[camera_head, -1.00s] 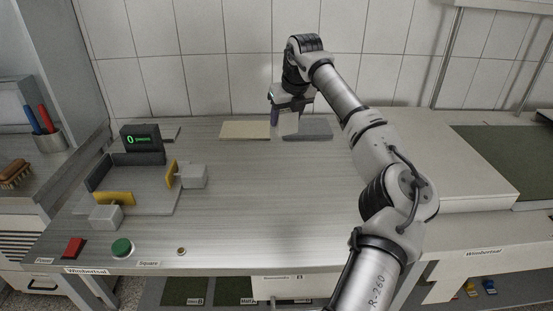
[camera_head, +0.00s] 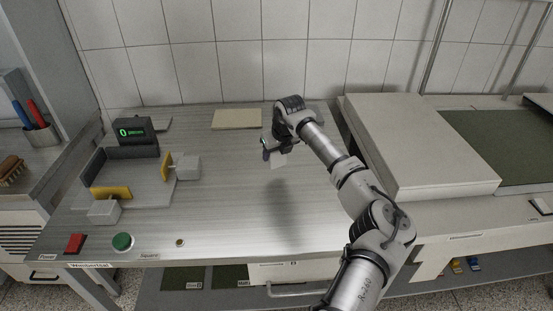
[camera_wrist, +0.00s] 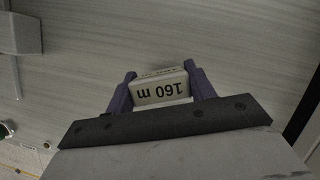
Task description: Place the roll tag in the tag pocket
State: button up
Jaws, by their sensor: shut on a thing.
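My gripper (camera_head: 272,155) is over the middle of the steel bench, toward its back. Its purple fingers (camera_wrist: 162,88) are shut on the roll tag (camera_wrist: 160,92), a small pale block printed "160 m" that appears upside down in the wrist view. In the head view the tag is a pale piece (camera_head: 279,161) below the gripper. It is held above the bench top, with a soft shadow on the steel beneath. I cannot identify the tag pocket in these views.
A corner jig with yellow pads (camera_head: 110,193) and a counter display (camera_head: 134,131) stand at left. A green button (camera_head: 122,242) and red switch (camera_head: 74,243) are at the front left. A beige pad (camera_head: 237,118) lies at the back. A large cream block (camera_head: 420,140) stands at right. The bench's middle is clear.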

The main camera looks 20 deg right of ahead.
aim_at(277, 162)
jog(key=shift+f+p, duration=0.55)
jog(key=shift+f, duration=1.4)
jog(key=shift+f, duration=0.1)
jog(key=o, duration=1)
jog(key=b+v, duration=0.3)
jog(key=v, duration=0.9)
jog(key=shift+b, duration=0.4)
